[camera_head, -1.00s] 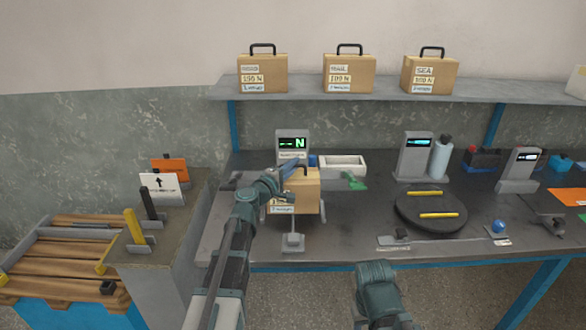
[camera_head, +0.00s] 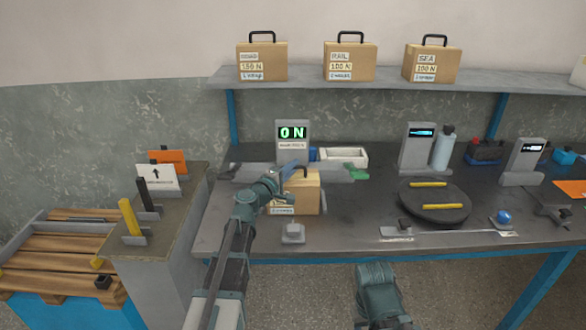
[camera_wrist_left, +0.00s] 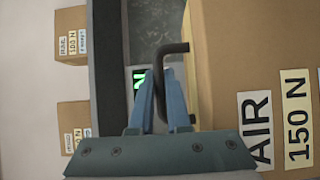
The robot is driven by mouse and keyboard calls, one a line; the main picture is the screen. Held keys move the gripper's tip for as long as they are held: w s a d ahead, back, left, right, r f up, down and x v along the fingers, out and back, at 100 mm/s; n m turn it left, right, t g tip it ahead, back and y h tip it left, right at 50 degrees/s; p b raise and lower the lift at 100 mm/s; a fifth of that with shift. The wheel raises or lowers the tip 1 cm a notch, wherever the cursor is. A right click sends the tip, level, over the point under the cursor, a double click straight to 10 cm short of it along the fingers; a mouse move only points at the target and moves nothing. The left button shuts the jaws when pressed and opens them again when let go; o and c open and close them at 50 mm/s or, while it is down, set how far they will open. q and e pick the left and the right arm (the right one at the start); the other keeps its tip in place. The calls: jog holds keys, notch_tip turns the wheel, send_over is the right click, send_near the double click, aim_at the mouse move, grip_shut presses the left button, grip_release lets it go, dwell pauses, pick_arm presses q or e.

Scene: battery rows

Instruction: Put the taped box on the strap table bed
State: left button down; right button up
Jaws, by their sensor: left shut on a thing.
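The cardboard box (camera_head: 302,196) has a dark top handle and labels. In the left wrist view its side (camera_wrist_left: 250,60) reads AIR and 150 N. My left gripper (camera_head: 287,170) is shut on the box's handle, and the jaws (camera_wrist_left: 165,90) also show around the handle in the left wrist view. The box is at the strap station on the bench, in front of a grey display (camera_head: 293,135) reading 0 N. The box and arm hide most of the bed, so I cannot tell whether the box touches it. My right gripper is out of view.
A white tray (camera_head: 345,157) lies behind right of the box. A dark round plate (camera_head: 434,212) with yellow bars is to the right. Several boxes stand on the upper shelf (camera_head: 390,88). A pallet (camera_head: 55,260) and side stand (camera_head: 165,235) are at the left.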

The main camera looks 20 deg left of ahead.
pick_arm(q)
jog(key=shift+f, duration=0.1)
jog(key=c, duration=0.9)
grip_release()
jog(key=shift+s, duration=0.25)
jog(key=v, duration=1.1)
jog(key=shift+s+a, duration=0.15)
jog(key=shift+s, duration=0.1)
